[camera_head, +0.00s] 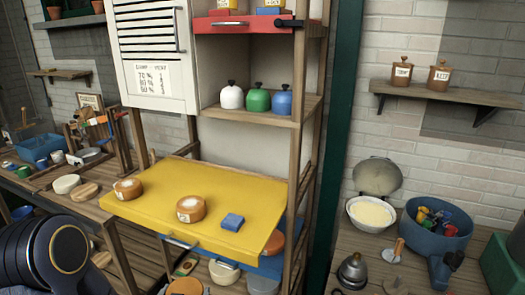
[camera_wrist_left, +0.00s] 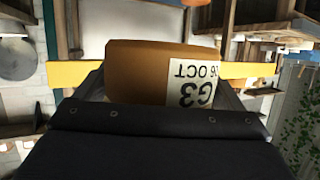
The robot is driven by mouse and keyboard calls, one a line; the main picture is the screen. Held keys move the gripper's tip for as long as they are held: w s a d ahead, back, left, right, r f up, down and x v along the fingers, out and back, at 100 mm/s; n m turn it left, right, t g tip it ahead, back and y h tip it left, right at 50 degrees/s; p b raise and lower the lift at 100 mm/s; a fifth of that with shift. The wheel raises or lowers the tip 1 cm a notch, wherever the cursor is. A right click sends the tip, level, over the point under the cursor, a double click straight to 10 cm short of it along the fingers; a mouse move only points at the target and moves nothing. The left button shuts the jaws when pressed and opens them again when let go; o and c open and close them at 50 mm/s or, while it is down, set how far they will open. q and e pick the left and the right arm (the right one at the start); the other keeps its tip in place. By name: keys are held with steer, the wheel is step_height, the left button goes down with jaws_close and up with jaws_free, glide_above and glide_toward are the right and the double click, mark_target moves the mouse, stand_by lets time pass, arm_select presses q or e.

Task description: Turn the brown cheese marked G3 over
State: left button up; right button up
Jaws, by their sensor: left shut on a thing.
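The brown cheese marked G3 (camera_wrist_left: 135,72) fills the middle of the left wrist view. Its white label (camera_wrist_left: 195,82) reads G3 and 06 OCT, upside down in that picture. My left gripper (camera_wrist_left: 160,75) is shut on this cheese, with a finger at each side. In the head view only a dark part of my left arm (camera_head: 55,250) shows at the lower left; the fingers and held cheese cannot be made out there. Two other brown cheeses, a left one (camera_head: 127,184) and a middle one (camera_head: 190,204), lie on the yellow shelf (camera_head: 150,215). Their marks are too small to read.
A blue block (camera_head: 232,222) lies on the yellow shelf, right of the cheeses. Wooden posts (camera_head: 302,200) bound the rack on the right. A white bowl (camera_head: 371,214) and a blue tub (camera_head: 437,229) stand on the right bench. The shelf's front left is clear.

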arm_select(q)
steer(key=m+b, duration=0.1)
steer(key=m, duration=0.2)
steer(key=shift+d+f+m, duration=0.1)
steer(key=shift+d+m, duration=0.05)
steer(key=shift+m, duration=0.25)
steer(key=m, duration=1.7)
steer(key=shift+m, duration=0.4)
steer(key=m, duration=0.5)
steer(key=shift+m, duration=0.3)
steer(key=m, duration=0.8)
